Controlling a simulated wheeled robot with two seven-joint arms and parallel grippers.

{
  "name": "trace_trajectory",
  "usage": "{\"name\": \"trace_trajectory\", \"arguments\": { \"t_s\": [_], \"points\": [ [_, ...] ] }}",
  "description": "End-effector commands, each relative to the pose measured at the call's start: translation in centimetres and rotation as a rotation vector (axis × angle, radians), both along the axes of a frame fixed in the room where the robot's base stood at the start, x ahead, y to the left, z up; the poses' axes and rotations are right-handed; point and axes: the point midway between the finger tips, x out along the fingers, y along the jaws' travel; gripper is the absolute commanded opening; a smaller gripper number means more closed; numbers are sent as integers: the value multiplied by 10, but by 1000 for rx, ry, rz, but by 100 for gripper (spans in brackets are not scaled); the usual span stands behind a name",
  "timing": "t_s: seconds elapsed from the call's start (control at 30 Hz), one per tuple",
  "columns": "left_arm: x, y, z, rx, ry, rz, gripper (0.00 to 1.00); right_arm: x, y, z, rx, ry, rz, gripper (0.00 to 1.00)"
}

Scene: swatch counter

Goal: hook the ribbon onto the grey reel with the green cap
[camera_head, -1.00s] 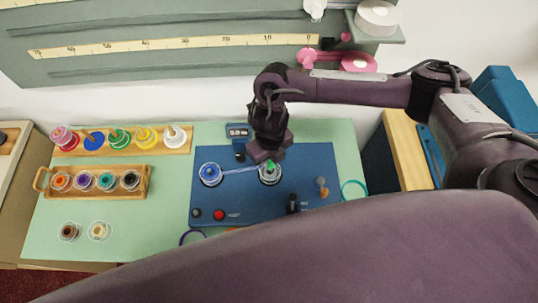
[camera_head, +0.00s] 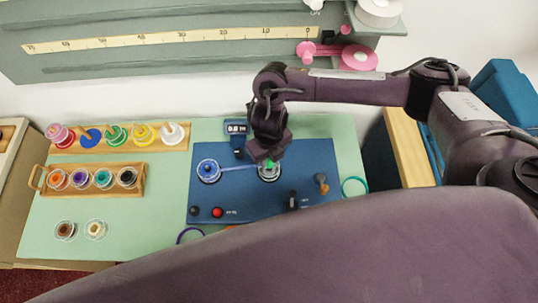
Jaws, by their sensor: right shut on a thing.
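The grey reel (camera_head: 269,175) stands on the blue panel, and its green cap (camera_head: 270,163) shows partly under my right gripper. A blue reel (camera_head: 208,171) stands to its left on the same panel. The thin light-blue ribbon (camera_head: 237,169) runs from the blue reel across to the grey reel. My right gripper (camera_head: 266,157) points down just above the grey reel, shut on the ribbon's end. The fingertips are small and dark, so the exact grip and whether the ribbon touches the reel are hard to see. My left gripper is out of view.
The blue panel (camera_head: 320,155) carries a red button (camera_head: 217,212), a black lever and a small display (camera_head: 236,127). A rack of coloured spools (camera_head: 62,151) and a wooden tray of reels (camera_head: 139,191) stand left. A teal ring (camera_head: 354,187) lies right. My arm link hides the front.

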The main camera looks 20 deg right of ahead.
Motion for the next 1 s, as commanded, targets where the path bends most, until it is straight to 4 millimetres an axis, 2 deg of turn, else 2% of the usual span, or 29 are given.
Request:
{"name": "trace_trajectory", "arguments": {
  "t_s": [0.7,1.0],
  "points": [
    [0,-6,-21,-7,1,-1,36,0,0,-23,0,0,0,0],
    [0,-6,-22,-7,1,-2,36,0,0,-24,0,0,0,0]
  ]
}}
